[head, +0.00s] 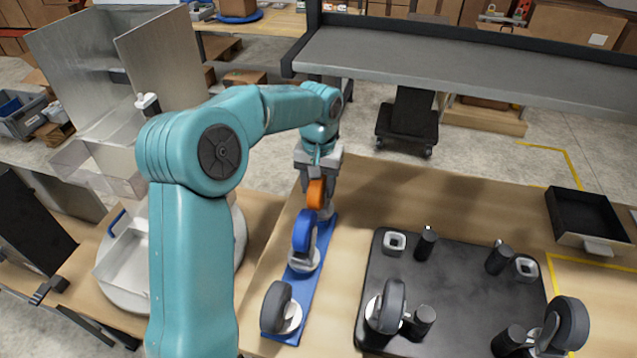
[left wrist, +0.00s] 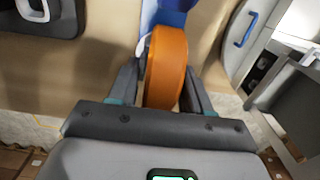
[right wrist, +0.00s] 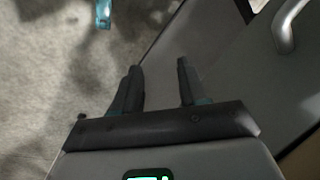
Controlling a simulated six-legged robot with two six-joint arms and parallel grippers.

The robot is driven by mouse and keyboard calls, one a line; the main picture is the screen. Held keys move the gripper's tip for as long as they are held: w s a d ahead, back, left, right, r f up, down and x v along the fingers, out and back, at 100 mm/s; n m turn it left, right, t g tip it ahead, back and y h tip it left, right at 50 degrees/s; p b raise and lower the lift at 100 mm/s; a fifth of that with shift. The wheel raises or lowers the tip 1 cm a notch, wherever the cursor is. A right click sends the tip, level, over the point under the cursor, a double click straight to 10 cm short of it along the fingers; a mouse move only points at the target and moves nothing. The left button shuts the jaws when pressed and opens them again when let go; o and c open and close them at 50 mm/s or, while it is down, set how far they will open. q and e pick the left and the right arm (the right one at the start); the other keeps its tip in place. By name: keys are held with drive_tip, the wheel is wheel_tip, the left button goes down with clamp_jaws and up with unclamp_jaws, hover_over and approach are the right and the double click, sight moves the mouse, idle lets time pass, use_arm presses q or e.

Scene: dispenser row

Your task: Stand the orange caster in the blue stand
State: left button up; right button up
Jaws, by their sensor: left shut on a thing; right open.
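The orange caster (head: 316,193) is between the fingers of my left gripper (head: 316,178), which is shut on its wheel. It is over the far end of the blue stand (head: 314,260); I cannot tell if its base touches the stand. In the left wrist view the orange wheel (left wrist: 166,66) shows between the fingers, with blue behind it. A blue-wheeled caster (head: 304,231) and a grey-wheeled caster (head: 276,306) stand upright along the same stand. My right gripper (right wrist: 158,88) is open and empty in the right wrist view, above a grey floor, and not in the head view.
A black plate (head: 455,290) to the right bears grey casters (head: 393,304), dark posts (head: 426,244) and square light pieces (head: 395,241). A white round turntable (head: 239,240) with clear bins is on the left. An open black tray (head: 585,238) is at far right.

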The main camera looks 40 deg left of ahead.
use_arm(q)
drive_tip(key=shift+f+b, duration=0.35)
drive_tip(key=shift+f, duration=0.25)
drive_tip(key=o, duration=1.4)
wheel_tip(320, 180, up, 16)
drive_tip(key=shift+w+r+p, duration=0.1)
drive_tip(key=shift+r+p, duration=0.15)
drive_tip(key=shift+p, duration=0.35)
